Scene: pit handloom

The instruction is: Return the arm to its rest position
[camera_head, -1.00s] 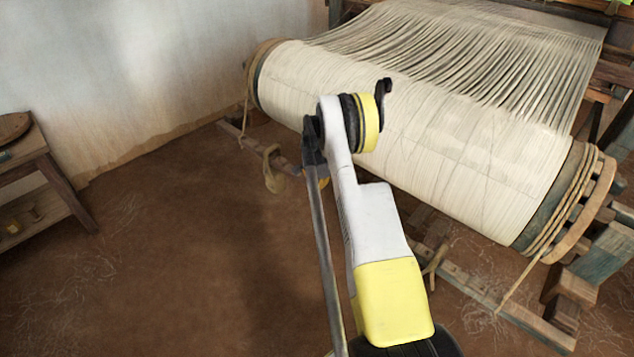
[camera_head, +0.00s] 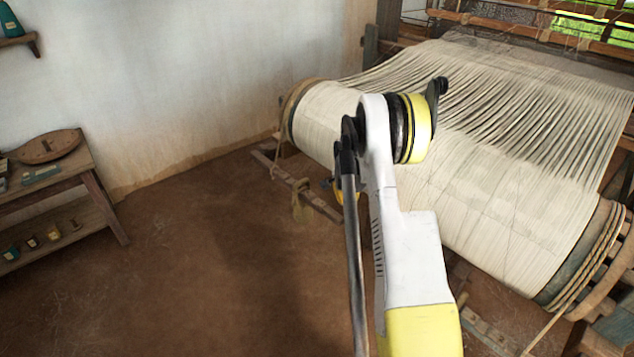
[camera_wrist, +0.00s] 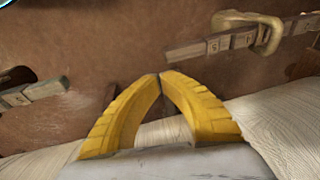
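My arm rises through the middle of the head view, white and yellow, bent at an elbow in front of the loom's cloth-covered beam. My gripper (camera_wrist: 160,77) shows in the wrist view with its two yellow ridged fingers meeting at the tips. Nothing shows between the tips. In the head view the gripper is mostly hidden behind my arm. In the wrist view the brown floor (camera_wrist: 90,40) lies beyond the fingers, and the pale warp (camera_wrist: 285,125) fills the lower right.
The wide warp beam (camera_head: 470,190) stands close on the right. A wooden table (camera_head: 75,180) holding a round tray (camera_head: 48,146) stands at left. The floor (camera_head: 200,240) between is open.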

